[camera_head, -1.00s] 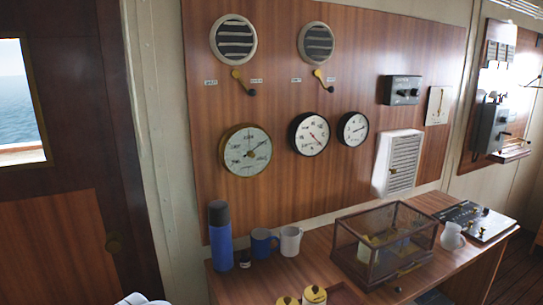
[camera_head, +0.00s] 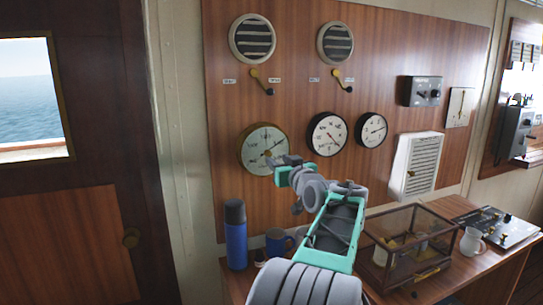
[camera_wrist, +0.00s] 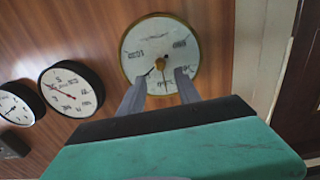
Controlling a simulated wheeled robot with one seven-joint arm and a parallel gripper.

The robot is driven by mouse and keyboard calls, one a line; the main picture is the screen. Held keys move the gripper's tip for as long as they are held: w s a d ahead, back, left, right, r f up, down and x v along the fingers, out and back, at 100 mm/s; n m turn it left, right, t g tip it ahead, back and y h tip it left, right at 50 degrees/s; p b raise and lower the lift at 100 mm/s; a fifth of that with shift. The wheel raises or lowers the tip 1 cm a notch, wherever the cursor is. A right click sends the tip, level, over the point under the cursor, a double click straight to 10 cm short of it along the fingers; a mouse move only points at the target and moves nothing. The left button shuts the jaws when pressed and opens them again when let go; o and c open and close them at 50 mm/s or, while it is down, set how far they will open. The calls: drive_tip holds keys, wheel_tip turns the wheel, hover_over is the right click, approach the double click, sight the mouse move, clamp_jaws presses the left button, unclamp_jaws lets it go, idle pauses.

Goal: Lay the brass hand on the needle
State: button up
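The brass-rimmed dial (camera_head: 253,138) is on the wood panel, leftmost of the gauges. It is upside down in the wrist view (camera_wrist: 147,35), with a small brass knob (camera_wrist: 160,63) at its centre. Thin hands run from the centre towards the fingers; which one is brass and which is the needle is hard to tell. My gripper (camera_wrist: 165,74) is open, its two grey fingers apart with nothing visible between them. The fingertips overlap the dial face near the knob; whether they touch it is unclear. In the head view my gripper (camera_head: 284,163) covers the dial's lower right edge.
Two black-rimmed gauges (camera_head: 327,134) (camera_head: 372,130) hang right of the dial. Below are a blue flask (camera_head: 236,240), a blue mug (camera_head: 276,243) and a glass case (camera_head: 408,222) on the desk (camera_head: 455,207). Vents and brass levers (camera_head: 262,82) are above.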

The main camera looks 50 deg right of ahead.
sight(270, 155)
drive_tip(key=p+x, duration=0.1)
drive_tip(key=x, duration=0.5)
drive_tip(key=shift+a+p, duration=0.1)
drive_tip(key=shift+p, duration=0.3)
drive_tip(key=shift+s, duration=0.1)
clamp_jaws()
